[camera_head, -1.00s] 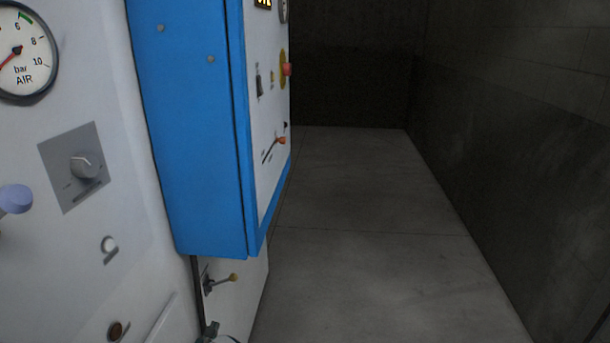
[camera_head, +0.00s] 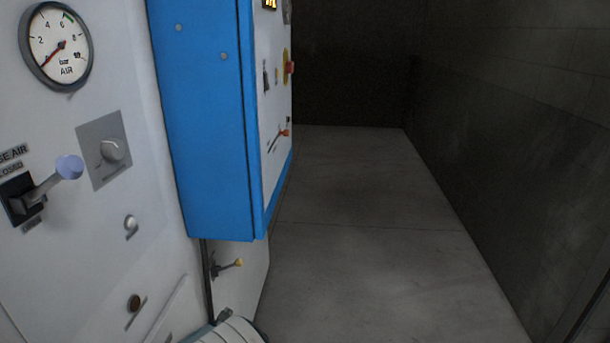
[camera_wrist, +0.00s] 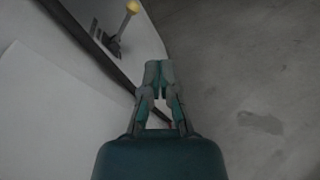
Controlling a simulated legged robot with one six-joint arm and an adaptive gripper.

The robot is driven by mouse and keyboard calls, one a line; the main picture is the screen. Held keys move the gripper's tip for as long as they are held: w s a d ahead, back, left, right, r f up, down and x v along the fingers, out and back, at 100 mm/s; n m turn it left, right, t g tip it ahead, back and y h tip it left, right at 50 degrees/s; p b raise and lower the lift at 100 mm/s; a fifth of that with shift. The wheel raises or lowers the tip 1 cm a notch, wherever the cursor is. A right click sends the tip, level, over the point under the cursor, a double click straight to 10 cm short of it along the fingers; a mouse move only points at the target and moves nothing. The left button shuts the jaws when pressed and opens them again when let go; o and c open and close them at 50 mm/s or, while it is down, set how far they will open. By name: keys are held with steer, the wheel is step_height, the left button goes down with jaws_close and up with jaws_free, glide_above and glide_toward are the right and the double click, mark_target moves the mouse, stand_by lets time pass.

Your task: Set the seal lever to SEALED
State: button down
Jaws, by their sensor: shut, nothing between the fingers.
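A small lever with a yellow knob (camera_head: 238,263) sits on the low white panel under the blue cabinet. Its stem sticks out to the right from a dark mount. It also shows in the wrist view (camera_wrist: 132,7), at the top. I cannot read any SEALED label, so I cannot tell for sure that this is the seal lever. My gripper (camera_wrist: 159,66) is shut and empty. Its tips appear below and right of the yellow-knobbed lever in the wrist view, apart from it.
The blue cabinet (camera_head: 205,120) juts out above, with an orange-tipped lever (camera_head: 284,133) and red button (camera_head: 290,67) on its face. A blue-knobbed air lever (camera_head: 68,167), grey dial (camera_head: 110,150) and gauge (camera_head: 56,45) are left. The floor (camera_head: 370,210) is clear right.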

steer(key=w+d+r+m+g+h, duration=0.1)
steer(key=d+r+m+g+h, duration=0.35)
steer(key=d+r+m, duration=0.65)
steer(key=s+d+r+m+g, duration=0.2)
steer(key=s+d+r, duration=0.3)
steer(key=d, duration=0.4)
steer(key=s+d+r+m+g, duration=0.2)
steer(key=d+r, duration=0.4)
steer(key=d, duration=0.3)
steer(key=s+d+r+m+g+y, duration=0.1)
steer(key=s+d+r+m+g, duration=0.2)
steer(key=s, duration=0.4)
steer(key=s+d+r+m+y, duration=0.2)
steer(key=s+d+r+m, duration=0.1)
steer(key=s+d+m, duration=0.3)
steer(key=s+m+t+y, duration=0.1)
steer(key=s+m+y, duration=0.3)
steer(key=s, duration=1)
steer(key=shift+s+a+r+m, duration=0.35)
steer(key=shift+a+r+m, duration=0.1)
steer(key=shift+m, duration=0.35)
steer(key=shift+d+y, duration=0.1)
steer(key=shift+y, duration=0.15)
